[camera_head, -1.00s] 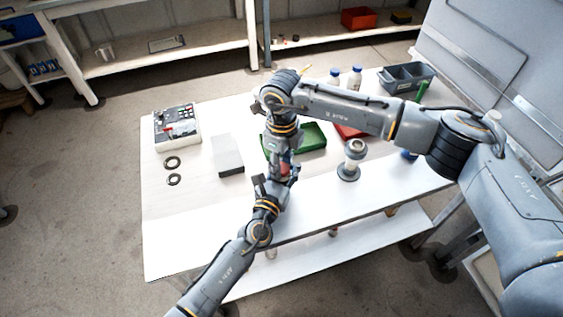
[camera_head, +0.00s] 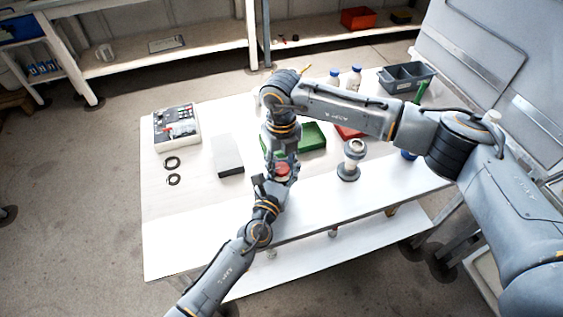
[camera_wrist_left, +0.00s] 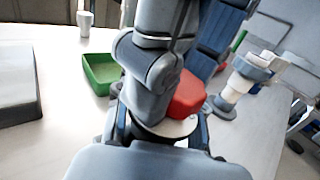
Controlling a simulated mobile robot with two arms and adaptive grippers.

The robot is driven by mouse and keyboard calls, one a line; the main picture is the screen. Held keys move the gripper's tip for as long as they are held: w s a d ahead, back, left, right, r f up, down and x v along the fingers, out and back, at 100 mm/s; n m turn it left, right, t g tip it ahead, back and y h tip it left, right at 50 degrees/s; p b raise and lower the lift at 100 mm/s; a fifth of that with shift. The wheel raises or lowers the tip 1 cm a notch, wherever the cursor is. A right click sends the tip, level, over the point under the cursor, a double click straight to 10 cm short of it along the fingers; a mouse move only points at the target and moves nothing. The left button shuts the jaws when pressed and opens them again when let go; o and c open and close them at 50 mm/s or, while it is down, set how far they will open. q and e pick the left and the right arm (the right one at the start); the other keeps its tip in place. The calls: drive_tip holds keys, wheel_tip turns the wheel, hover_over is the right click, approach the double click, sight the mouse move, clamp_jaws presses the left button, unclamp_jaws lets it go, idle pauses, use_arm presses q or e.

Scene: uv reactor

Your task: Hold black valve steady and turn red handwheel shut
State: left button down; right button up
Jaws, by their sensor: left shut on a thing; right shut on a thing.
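The red handwheel (camera_head: 283,169) sits between my two grippers near the table's front middle. It also shows in the left wrist view (camera_wrist_left: 188,95), above a pale round flange. My right gripper (camera_head: 283,158) comes down from above and is shut on the handwheel; its fingertips are partly hidden. My left gripper (camera_head: 272,184) comes from the front and is shut on the valve body under the handwheel. In the left wrist view its fingers (camera_wrist_left: 160,135) stand on both sides of a dark part of the black valve (camera_wrist_left: 150,131). Most of the valve is hidden.
A green tray (camera_head: 313,137) lies just behind the grippers. A grey-white column part (camera_head: 352,160) stands to the right. A grey block (camera_head: 228,156), black rings (camera_head: 173,163) and a control box (camera_head: 177,127) lie to the left. The table's front left is clear.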

sight(281, 167)
use_arm(q)
drive_tip(key=shift+w+a, duration=0.15)
drive_tip(key=shift+a, duration=0.1)
use_arm(e)
drive_tip(key=shift+s+d+f, duration=0.1)
drive_tip(key=o, duration=1.2)
use_arm(q)
drive_tip(key=shift+d, duration=0.1)
drive_tip(key=shift+d, duration=0.1)
use_arm(e)
wheel_tip(281, 167, up, 12)
drive_tip(key=shift+r, duration=0.1)
use_arm(q)
drive_tip(key=c, duration=0.7)
unclamp_jaws()
drive_tip(key=shift+c, duration=0.2)
